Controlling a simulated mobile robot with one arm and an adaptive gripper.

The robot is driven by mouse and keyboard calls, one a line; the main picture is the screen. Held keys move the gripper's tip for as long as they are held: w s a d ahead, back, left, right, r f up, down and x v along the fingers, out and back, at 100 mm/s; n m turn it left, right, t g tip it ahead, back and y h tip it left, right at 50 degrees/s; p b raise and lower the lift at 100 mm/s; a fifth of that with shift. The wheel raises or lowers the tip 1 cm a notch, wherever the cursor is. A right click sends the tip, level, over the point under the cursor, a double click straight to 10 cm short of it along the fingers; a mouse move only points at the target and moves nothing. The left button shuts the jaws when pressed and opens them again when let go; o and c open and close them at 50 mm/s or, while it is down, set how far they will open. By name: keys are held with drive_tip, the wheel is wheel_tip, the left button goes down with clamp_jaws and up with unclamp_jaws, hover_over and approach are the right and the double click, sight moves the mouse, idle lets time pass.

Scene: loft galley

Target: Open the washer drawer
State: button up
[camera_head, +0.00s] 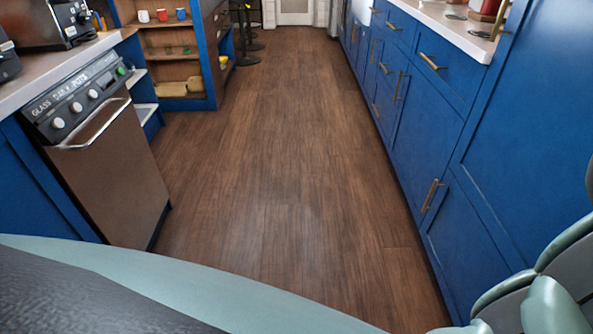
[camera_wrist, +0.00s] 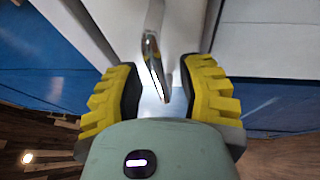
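The washer (camera_head: 115,170) stands at the left in the head view, with a brown metallic front that is closed flush under a dark control panel (camera_head: 85,92) with round knobs. A silver bar handle (camera_head: 97,126) runs across the top of the front. My gripper (camera_wrist: 162,88) shows only in the wrist view. Its two yellow and black fingers are apart. A thin shiny metal bar (camera_wrist: 153,65) lies in the gap between them, and I cannot tell if either finger touches it or what it belongs to.
Blue cabinets with brass handles (camera_head: 435,110) line the right side under a pale counter. A blue open shelf unit (camera_head: 172,60) with cups stands beyond the washer, with dark stools (camera_head: 245,40) behind it. The wooden floor (camera_head: 275,150) between the two sides is clear.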

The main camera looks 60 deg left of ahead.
clamp_jaws()
idle(0.4)
drive_tip(key=shift+s, duration=0.1)
drive_tip(key=s+a+p, duration=0.1)
drive_tip(key=s+a, duration=0.5)
drive_tip(key=s, duration=0.3)
drive_tip(key=shift+s+a, duration=0.15)
drive_tip(key=shift+s, duration=0.05)
drive_tip(key=shift+o, duration=0.6)
unclamp_jaws()
